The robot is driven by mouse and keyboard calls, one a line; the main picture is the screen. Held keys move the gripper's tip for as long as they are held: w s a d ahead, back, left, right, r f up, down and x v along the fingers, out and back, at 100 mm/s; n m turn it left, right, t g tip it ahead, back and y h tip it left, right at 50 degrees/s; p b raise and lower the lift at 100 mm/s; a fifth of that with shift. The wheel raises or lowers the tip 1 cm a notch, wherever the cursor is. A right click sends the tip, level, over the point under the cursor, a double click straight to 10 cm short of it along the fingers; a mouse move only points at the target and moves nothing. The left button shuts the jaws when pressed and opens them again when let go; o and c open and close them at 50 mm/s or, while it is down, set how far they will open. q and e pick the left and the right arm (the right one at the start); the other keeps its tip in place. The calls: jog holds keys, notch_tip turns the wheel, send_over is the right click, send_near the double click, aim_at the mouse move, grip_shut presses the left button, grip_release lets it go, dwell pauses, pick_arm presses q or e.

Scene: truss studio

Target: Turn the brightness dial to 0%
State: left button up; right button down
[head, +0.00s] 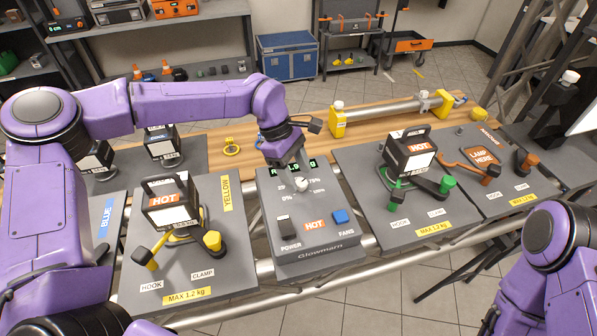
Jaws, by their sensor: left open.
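The grey control box (318,245) marked Glowmaro stands in the middle of the bench. Its pale brightness dial (301,185) sits near the top, with percent marks around it; 0% is at its lower left. A green-lit display behind it is partly covered by my gripper. My left gripper (299,172) is open and points down at the dial, its fingertips close around or just above it; I cannot tell if they touch. The dial's exact setting is hard to read. My right arm shows at the lower right, but its gripper is out of view.
A black power switch (284,226) and a blue fans button (341,216) are on the box's front. Lamps marked HOT stand on grey panels to the left (170,202) and right (408,153).

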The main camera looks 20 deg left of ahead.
pick_arm(q)
jog(key=shift+x, duration=0.8)
jog(key=c, duration=1)
